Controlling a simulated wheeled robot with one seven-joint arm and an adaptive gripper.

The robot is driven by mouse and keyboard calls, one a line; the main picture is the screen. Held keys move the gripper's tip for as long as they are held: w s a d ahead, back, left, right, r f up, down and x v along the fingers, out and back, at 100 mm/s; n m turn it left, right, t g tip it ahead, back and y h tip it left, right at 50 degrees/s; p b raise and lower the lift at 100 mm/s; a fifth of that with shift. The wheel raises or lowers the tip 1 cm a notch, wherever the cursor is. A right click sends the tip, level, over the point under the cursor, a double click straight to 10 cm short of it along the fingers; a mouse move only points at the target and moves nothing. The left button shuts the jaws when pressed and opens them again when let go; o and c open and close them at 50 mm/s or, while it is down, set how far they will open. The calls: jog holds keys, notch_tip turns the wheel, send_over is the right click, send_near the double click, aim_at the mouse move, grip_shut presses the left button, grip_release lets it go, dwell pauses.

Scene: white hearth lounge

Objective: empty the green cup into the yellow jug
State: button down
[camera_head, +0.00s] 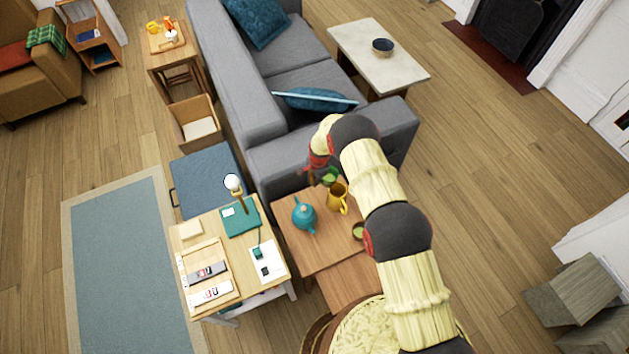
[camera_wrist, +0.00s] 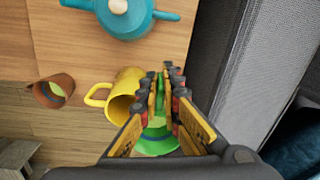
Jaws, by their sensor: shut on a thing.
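The green cup (camera_head: 331,174) is in my gripper (camera_head: 319,174), held just behind the yellow jug (camera_head: 338,199) in the head view. In the wrist view, my gripper (camera_wrist: 171,80) has its fingers on both sides of the green cup (camera_wrist: 155,142), which is partly hidden by them. The yellow jug (camera_wrist: 125,92) is close beside the fingers on the left, with its handle pointing left. The jug stands on the small wooden table (camera_head: 290,240). I cannot tell how far the cup is tilted or what is in it.
A teal teapot (camera_head: 304,216) stands left of the jug. A brown cup with a green inside (camera_wrist: 53,91) stands near the table edge, partly behind my arm in the head view. The grey sofa (camera_head: 285,160) rises right behind the table. A desk (camera_head: 190,238) stands left.

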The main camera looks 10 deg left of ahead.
jog(key=shift+r+t+y+p, duration=0.3)
jog(key=shift+r+y+p, duration=0.15)
jog(key=shift+p, duration=0.2)
jog(key=shift+f+y+b, duration=0.15)
jog(key=shift+y+b, duration=0.1)
jog(key=shift+b, duration=0.3)
jog(key=shift+d+b, duration=0.1)
jog(key=shift+b, duration=0.25)
jog(key=shift+d+r+t+y+b, duration=0.1)
jog(key=shift+r+t+y+b, duration=0.4)
jog(key=shift+b, duration=2.85)
jog(key=shift+r+t+y+b, duration=0.15)
jog(key=shift+y+b, duration=0.65)
jog(key=shift+b, duration=2.55)
jog(key=shift+s+d+t+y+b, duration=0.2)
jog(key=shift+t+y+b, duration=0.5)
jog(key=shift+b, duration=2.75)
jog(key=shift+d+f+g+y+b, duration=0.1)
jog(key=shift+f+g+y+b, duration=0.15)
jog(key=shift+b, duration=0.8)
